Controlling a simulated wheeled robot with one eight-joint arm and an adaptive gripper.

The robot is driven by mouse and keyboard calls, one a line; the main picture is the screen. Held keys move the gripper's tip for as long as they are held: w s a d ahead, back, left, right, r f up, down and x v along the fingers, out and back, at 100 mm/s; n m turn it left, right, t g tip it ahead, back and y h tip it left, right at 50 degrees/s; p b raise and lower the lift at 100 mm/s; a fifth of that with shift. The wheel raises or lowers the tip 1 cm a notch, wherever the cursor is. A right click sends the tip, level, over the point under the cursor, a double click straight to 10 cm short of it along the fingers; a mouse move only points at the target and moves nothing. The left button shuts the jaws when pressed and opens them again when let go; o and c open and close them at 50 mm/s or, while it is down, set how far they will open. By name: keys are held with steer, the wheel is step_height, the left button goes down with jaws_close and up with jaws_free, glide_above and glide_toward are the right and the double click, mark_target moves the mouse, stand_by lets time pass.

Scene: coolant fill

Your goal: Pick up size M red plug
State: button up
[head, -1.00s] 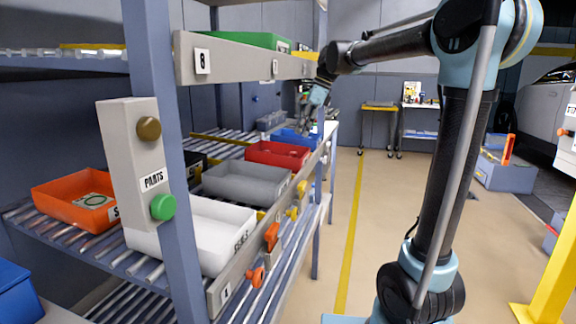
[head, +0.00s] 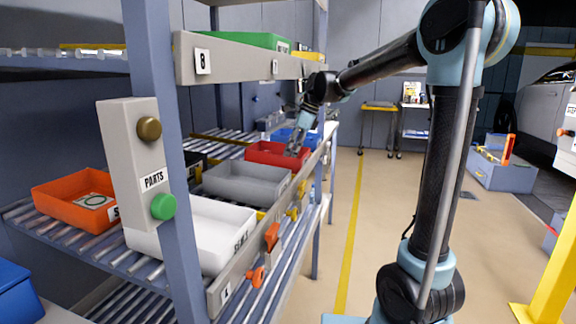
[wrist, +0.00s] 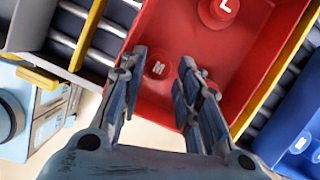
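The red plug marked M (wrist: 158,70) lies in the red bin, near its front end, in the wrist view. A larger red plug marked L (wrist: 222,10) sits deeper in the same red bin (wrist: 178,35). My gripper (wrist: 160,62) is open, with its fingers on either side of the M plug in the picture; whether they are down at its height I cannot tell. In the head view my gripper (head: 294,150) is over the front of the red bin (head: 264,153). The plugs are hidden in the head view.
A grey bin (head: 247,182) and a white bin (head: 205,232) stand nearer on the roller shelf. A blue bin (wrist: 298,125) with a blue plug is beside the red one. The upper shelf rail (head: 235,65) runs above; the aisle is clear.

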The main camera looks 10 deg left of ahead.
steer(key=shift+x, duration=1.3)
steer(key=shift+c, duration=0.6)
steer(key=shift+c, duration=1.4)
steer(key=shift+r, duration=0.15)
